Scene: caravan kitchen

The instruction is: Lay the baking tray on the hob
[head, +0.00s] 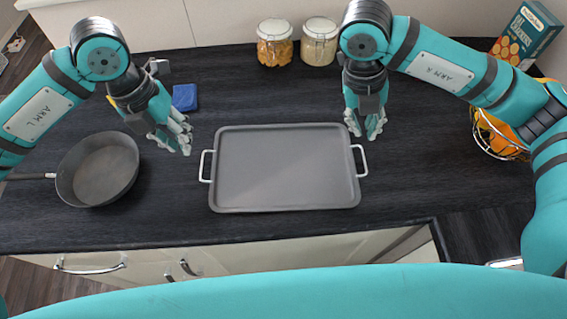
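The grey rectangular baking tray (287,170) lies flat on the dark worktop in the middle of the head view. It has a white handle on each short side. My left gripper (180,142) is above and left of the tray's left handle (205,166), apart from it, and looks open and empty. My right gripper (366,132) is just above the right handle (362,160) in the picture. It also looks open and empty; whether it touches the handle is hard to tell. I cannot clearly make out the hob.
A frying pan (97,170) stands left on the worktop (240,80). A blue cloth or sponge (185,97) lies behind my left gripper. Two jars (275,45) stand at the back. A wire fruit basket (497,135) and a box (527,35) are at the right. Drawers are below the front edge.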

